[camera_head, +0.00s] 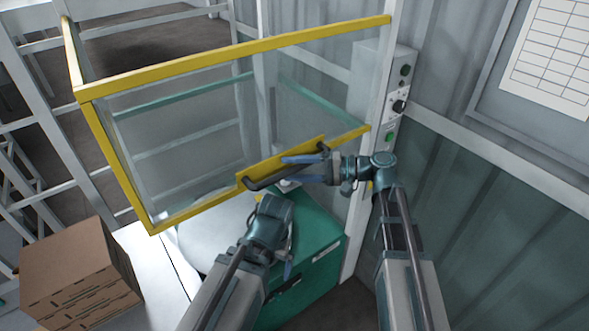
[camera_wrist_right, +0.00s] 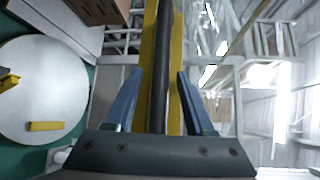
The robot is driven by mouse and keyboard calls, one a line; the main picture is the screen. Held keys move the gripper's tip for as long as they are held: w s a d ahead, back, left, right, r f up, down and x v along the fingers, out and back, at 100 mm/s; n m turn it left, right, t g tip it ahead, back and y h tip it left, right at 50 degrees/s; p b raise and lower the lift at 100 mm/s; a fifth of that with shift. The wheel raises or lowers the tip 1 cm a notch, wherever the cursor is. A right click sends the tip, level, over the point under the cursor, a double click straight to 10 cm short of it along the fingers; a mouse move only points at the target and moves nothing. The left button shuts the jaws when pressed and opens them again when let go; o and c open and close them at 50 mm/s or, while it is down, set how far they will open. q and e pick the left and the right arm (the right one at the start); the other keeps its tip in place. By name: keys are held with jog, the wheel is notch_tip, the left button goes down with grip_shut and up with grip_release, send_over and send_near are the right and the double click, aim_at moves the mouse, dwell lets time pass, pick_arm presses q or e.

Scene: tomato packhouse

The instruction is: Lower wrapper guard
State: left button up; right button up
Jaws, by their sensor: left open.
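The wrapper guard is a clear-panelled box with a yellow frame (camera_head: 240,48), standing raised above the green machine (camera_head: 318,262). A dark bar handle (camera_head: 262,181) sits on a yellow plate along its lower front edge; the bar also shows in the right wrist view (camera_wrist_right: 162,75). My right gripper (camera_head: 292,168) is at the handle, fingers apart. In its wrist view the bar runs between the two blue fingers (camera_wrist_right: 158,88), with gaps on both sides. My left gripper (camera_head: 272,203) is below the handle, in front of the machine; its fingertips are hard to make out.
A round pale turntable (camera_wrist_right: 42,85) lies below the guard. Stacked cardboard (camera_head: 75,270) is on a white surface at lower left. A control box (camera_head: 398,95) with a black knob and green button is on the post at right, beside a corrugated wall.

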grip_shut()
dwell(1.3)
